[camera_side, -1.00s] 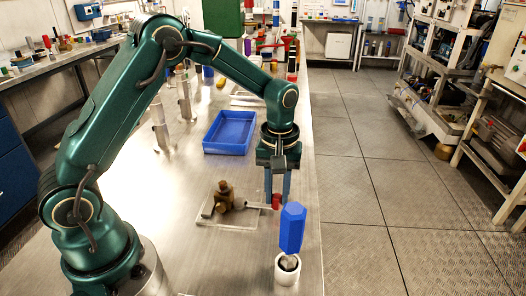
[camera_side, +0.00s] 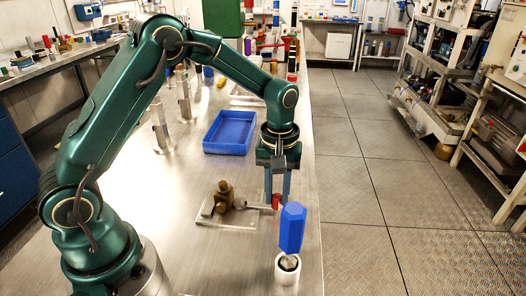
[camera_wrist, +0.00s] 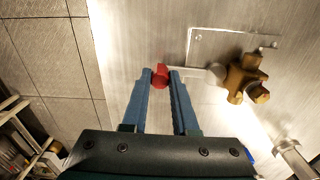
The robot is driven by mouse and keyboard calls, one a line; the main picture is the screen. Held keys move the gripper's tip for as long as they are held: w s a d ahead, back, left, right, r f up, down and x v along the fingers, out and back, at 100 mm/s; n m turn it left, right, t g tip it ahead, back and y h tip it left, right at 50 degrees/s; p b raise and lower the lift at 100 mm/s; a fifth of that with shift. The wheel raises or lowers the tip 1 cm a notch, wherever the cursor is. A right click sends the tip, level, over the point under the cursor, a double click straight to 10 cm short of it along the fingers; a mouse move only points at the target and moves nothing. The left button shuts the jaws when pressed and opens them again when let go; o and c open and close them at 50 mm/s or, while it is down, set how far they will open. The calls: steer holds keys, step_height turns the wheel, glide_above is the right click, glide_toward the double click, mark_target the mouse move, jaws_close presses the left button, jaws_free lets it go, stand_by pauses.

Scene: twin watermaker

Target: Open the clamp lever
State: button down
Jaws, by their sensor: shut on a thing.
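The clamp has a brown, bronze-coloured body (camera_side: 224,197) on a clear plate (camera_side: 240,222). A grey lever (camera_side: 256,206) sticks out from it to the right, ending in a red tip (camera_side: 276,201). My gripper (camera_side: 277,197) points down over this end. In the wrist view, the red tip (camera_wrist: 160,75) sits between the two blue fingertips of my gripper (camera_wrist: 161,74), and they are shut on it. The grey lever (camera_wrist: 205,74) runs from there right to the brown body (camera_wrist: 243,78). The far side of the tip is hidden.
A blue hexagonal handle (camera_side: 292,229) stands upright in a white cup (camera_side: 287,270), close in front of my gripper. A blue tray (camera_side: 230,132) lies behind the clamp. Metal posts stand at the back left. The table's right edge is close to my gripper.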

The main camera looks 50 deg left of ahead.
steer(key=s+m, duration=0.1)
steer(key=m, duration=0.1)
steer(key=s+d+m, duration=0.1)
steer(key=shift+d+m, duration=0.15)
steer(key=shift+m, duration=0.25)
steer(key=s+m, duration=0.2)
steer(key=m, duration=0.1)
steer(key=s+m, duration=0.1)
steer(key=shift+d+m, duration=0.25)
steer(key=shift+m, duration=0.05)
steer(key=s+m, duration=0.1)
steer(key=m, duration=0.2)
steer(key=s+m, duration=0.1)
steer(key=shift+s+a+m, duration=0.25)
steer(key=shift+s+m, duration=0.05)
steer(key=shift+s+a+m, duration=0.3)
steer(key=shift+s+m, duration=0.2)
steer(key=shift+m, duration=0.4)
steer(key=shift+s+a+m, duration=0.3)
steer(key=shift+s+m, duration=0.15)
steer(key=shift+m, duration=0.45)
steer(key=c, duration=0.7)
jaws_free()
steer(key=shift+r, duration=0.15)
